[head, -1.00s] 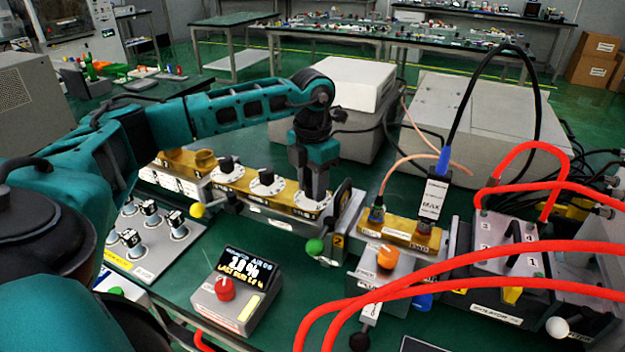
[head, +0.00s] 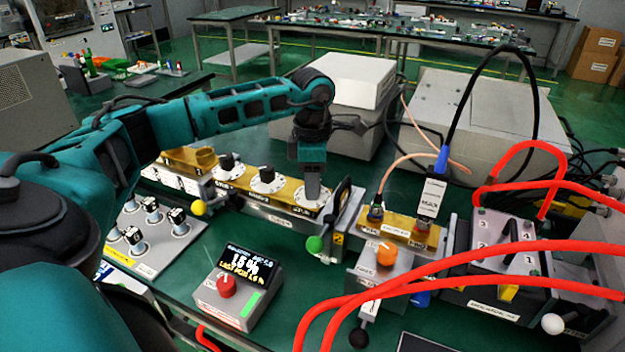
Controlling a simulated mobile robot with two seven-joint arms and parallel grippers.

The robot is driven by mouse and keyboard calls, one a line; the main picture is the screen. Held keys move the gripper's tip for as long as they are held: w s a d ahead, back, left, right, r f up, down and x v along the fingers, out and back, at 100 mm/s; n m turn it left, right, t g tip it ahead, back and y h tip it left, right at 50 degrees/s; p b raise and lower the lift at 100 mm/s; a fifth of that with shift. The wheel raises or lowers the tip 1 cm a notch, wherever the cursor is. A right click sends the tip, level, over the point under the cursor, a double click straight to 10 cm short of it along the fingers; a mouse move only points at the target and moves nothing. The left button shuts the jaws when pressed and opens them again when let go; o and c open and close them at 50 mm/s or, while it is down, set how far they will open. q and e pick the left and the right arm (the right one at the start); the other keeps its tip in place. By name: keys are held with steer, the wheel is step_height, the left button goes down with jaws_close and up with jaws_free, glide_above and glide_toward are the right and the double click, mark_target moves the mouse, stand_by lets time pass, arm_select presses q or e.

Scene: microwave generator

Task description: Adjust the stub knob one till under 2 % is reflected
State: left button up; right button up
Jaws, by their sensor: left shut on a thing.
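A brass waveguide section (head: 237,184) carries a row of black stub knobs on white dials. My left gripper (head: 312,190) points down and is shut on the rightmost knob, stub knob one, which its fingers hide. Only that knob's white dial (head: 303,201) shows around the fingers. The other two knobs, a middle one (head: 266,177) and a left one (head: 226,163), stand free. The meter box (head: 235,290) has a screen (head: 249,267) that seems to read 1.5 %, with a smaller yellow line below. A green bar (head: 250,304) is lit on it. My right gripper is out of view.
Red hoses (head: 430,285) cross the front right, over the isolator block (head: 500,240). A black cable (head: 455,125) arches above the brass coupler (head: 397,228). Green bench is bare around the meter.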

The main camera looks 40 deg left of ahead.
arm_select(q)
steer(key=shift+r, duration=0.1)
stand_by(0.4)
steer(key=o, duration=1)
steer(key=shift+o, duration=0.2)
step_height(320, 180, up, 13)
steer(key=shift+p, duration=0.35)
